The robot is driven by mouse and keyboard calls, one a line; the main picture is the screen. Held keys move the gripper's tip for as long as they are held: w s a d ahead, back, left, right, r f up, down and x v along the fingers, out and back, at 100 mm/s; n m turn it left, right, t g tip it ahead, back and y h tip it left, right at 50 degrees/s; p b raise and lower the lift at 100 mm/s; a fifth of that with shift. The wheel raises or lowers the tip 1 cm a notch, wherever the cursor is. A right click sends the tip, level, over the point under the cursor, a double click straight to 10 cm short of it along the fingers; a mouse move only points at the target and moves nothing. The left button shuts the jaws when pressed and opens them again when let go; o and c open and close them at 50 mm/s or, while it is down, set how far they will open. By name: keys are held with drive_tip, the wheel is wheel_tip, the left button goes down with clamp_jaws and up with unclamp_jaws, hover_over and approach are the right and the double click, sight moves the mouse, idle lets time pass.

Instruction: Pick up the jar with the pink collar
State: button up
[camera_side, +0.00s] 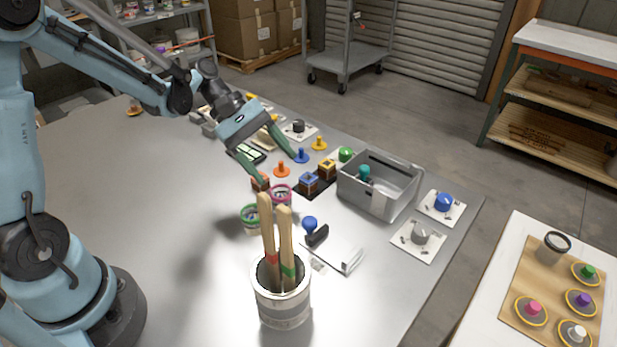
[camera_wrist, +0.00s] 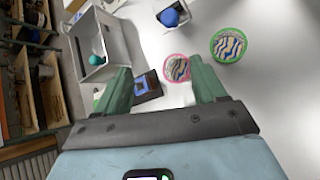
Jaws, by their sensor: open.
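The jar with the pink collar (camera_side: 281,194) stands on the grey table, behind the pot of wooden sticks. In the wrist view the pink-collared jar (camera_wrist: 177,68) has a striped, patterned top and lies between the finger lines, closer to the right finger. A similar jar with a green collar (camera_side: 251,217) stands just in front of it and to its left; it also shows in the wrist view (camera_wrist: 228,46). My gripper (camera_side: 277,170) is open and empty, pointing down above and behind the pink-collared jar. I cannot tell the exact height of the fingertips.
A white pot with wooden sticks (camera_side: 283,312) stands in front of the jars. A grey metal bin (camera_side: 400,186) is to the right, with small blocks (camera_side: 309,184) beside it. A blue-knobbed stamp (camera_side: 313,230) lies nearby.

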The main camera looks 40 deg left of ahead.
sight(287, 199)
drive_tip(key=f+n+h, duration=0.1)
drive_tip(key=a+f+n+h, duration=0.1)
drive_tip(key=a+f+n+g+h, duration=0.1)
drive_tip(key=shift+w+f+h, duration=0.3)
drive_tip(key=shift+f, duration=0.1)
drive_tip(key=shift+s+a+f+n+g+h, duration=0.3)
drive_tip(key=shift+f+n+h, duration=0.1)
drive_tip(key=shift+f, duration=0.2)
drive_tip(key=shift+x, duration=3.85)
drive_tip(key=c, duration=1.1)
drive_tip(key=shift+o, duration=0.2)
drive_tip(key=shift+a+r, duration=0.1)
drive_tip(key=shift+r, duration=0.1)
